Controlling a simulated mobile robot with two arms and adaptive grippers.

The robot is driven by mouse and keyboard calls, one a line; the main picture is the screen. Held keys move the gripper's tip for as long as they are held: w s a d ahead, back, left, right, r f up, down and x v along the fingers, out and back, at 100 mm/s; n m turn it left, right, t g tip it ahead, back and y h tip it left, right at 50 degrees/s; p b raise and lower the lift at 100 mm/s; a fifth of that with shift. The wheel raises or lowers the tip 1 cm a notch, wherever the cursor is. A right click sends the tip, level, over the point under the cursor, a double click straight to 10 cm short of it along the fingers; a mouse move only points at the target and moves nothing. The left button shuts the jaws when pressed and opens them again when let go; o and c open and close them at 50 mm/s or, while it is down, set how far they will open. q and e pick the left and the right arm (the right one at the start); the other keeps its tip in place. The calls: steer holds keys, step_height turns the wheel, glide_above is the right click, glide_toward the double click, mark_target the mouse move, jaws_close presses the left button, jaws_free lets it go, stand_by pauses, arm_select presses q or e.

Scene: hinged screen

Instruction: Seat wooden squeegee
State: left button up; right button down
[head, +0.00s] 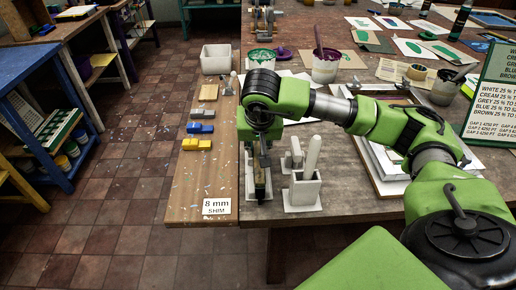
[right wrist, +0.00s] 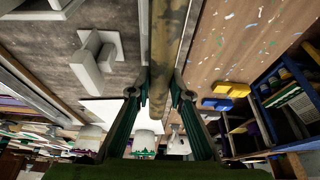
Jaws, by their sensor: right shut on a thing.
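My right gripper (head: 262,158) points down near the left edge of the table. It is shut on a long, paint-stained brown piece, seemingly the wooden squeegee (right wrist: 167,35), which runs away between its fingertips (right wrist: 162,82) in the right wrist view. In the head view the squeegee's lower part (head: 261,181) shows below the fingers. My left gripper is not in view.
Wooden, blue (head: 200,128) and yellow (head: 197,145) blocks lie on the wooden strip left of the holders, with an "8 mm SHIM" label (head: 216,207) in front. A pale bin (head: 215,59) stands behind. Paint pots (head: 325,66) and papers fill the table's back and right.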

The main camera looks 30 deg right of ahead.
steer(key=shift+f, duration=0.3)
steer(key=c, duration=1.8)
jaws_free()
steer(key=shift+o, duration=0.2)
steer(key=v, duration=1.2)
